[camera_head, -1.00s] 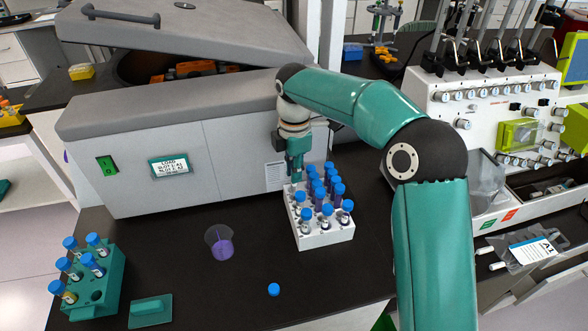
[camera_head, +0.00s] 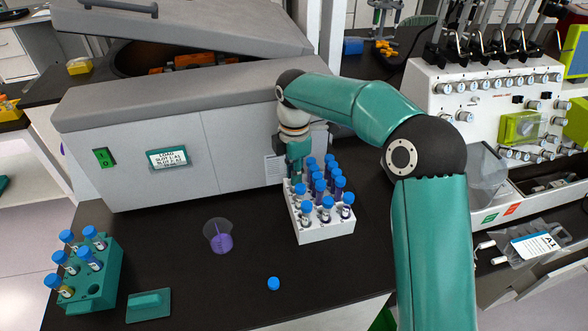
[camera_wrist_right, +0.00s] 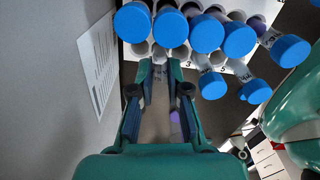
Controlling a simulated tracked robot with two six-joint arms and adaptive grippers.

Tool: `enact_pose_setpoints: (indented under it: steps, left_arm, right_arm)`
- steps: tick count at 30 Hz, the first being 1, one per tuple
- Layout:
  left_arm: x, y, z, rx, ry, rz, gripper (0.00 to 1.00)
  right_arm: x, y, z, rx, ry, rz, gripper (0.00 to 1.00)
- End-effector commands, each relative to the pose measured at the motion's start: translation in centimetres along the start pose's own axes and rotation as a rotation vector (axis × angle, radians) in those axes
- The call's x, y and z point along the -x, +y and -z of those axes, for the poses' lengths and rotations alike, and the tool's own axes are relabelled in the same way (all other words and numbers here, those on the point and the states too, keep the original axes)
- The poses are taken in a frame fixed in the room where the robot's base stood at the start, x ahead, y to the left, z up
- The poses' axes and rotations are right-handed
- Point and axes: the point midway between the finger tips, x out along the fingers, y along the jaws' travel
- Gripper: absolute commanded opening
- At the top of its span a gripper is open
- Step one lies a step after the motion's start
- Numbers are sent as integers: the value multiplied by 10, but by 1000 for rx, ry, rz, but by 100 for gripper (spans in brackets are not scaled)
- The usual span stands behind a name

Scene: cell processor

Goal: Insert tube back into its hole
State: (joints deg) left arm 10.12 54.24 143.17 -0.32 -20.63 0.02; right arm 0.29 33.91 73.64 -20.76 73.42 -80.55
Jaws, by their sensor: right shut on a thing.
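My right gripper (camera_head: 298,178) points down at the back left corner of the white tube rack (camera_head: 325,235). In the right wrist view, its two fingers (camera_wrist_right: 160,76) close around something pale and mostly hidden, apparently a tube. I cannot tell whether its lower end is inside a hole. The white rack holds several blue-capped tubes (camera_head: 327,202); their blue caps (camera_wrist_right: 206,34) crowd the rack beyond the fingers in the wrist view. My left gripper is not in view.
A grey centrifuge (camera_head: 220,155) stands close behind the gripper. A green rack (camera_head: 100,290) with blue-capped tubes is at the left. A beaker with purple liquid (camera_head: 220,240), a loose blue cap (camera_head: 273,284) and a green block (camera_head: 149,304) sit on the black bench (camera_head: 180,250).

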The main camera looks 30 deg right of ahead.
Motion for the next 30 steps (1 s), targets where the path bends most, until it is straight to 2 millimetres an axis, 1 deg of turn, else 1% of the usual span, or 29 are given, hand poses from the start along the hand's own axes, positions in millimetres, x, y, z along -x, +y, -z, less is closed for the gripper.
enact_pose_setpoints:
  steps: [2, 14, 23, 27, 28, 30]
  left_arm:
    - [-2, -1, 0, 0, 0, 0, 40]
    - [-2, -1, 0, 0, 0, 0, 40]
    - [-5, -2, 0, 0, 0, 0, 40]
    - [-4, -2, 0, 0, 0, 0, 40]
    - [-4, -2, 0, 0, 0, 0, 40]
    - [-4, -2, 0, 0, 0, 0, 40]
  right_arm:
    - [-4, 0, 0, 0, 0, 0, 0]
    - [-4, 0, 0, 0, 0, 0, 0]
    - [-11, 0, 0, 0, 0, 1, 0]
    - [-10, 0, 0, 0, 0, 0, 0]
    - [-10, 0, 0, 0, 0, 0, 20]
    - [-10, 0, 0, 0, 0, 0, 32]
